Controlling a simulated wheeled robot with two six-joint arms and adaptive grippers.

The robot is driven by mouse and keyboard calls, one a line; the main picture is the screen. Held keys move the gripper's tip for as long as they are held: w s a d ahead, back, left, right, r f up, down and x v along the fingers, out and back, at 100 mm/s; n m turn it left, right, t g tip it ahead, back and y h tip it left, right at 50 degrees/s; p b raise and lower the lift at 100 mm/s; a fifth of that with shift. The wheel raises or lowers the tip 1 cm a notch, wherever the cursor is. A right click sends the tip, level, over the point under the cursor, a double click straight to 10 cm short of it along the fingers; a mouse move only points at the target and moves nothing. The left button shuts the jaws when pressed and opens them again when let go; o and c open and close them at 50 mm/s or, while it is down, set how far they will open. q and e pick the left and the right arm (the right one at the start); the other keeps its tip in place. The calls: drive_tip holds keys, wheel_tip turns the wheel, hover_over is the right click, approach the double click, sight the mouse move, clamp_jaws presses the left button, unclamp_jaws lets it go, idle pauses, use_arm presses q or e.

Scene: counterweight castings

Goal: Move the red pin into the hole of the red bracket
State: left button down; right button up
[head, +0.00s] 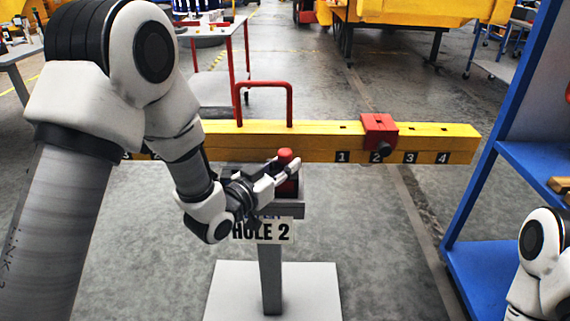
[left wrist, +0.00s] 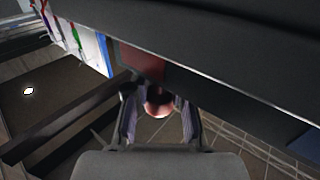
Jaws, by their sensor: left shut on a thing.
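The red pin (head: 285,156), with a rounded head, stands upright at the stand (head: 270,272) below the beam. My left gripper (head: 279,174) is shut on the pin from the left, below its head. In the left wrist view the pin (left wrist: 159,98) shows end-on between the two fingers of the gripper (left wrist: 158,112). The pin's lower end is hidden, so I cannot tell if it still sits in the stand. The red bracket (head: 380,126) straddles the yellow beam above label 2, with a dark knob on its front. My right gripper is out of view.
The yellow beam (head: 455,138) runs behind the stand and carries a red handle (head: 264,84). A "HOLE 2" sign (head: 275,230) hangs on the stand. A blue shelf (head: 490,200) stands at the right. The floor between stand and shelf is clear.

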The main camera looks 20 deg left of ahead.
use_arm(q)
wheel_tip(320, 180, up, 9)
drive_tip(key=shift+r+p, duration=0.1)
drive_tip(key=shift+p, duration=0.75)
wheel_tip(320, 180, up, 2)
drive_tip(key=p, duration=0.5)
drive_tip(key=shift+p, duration=0.7)
drive_tip(key=shift+f, duration=0.3)
wheel_tip(320, 180, up, 6)
drive_tip(key=p, duration=0.5)
drive_tip(key=shift+r, duration=0.25)
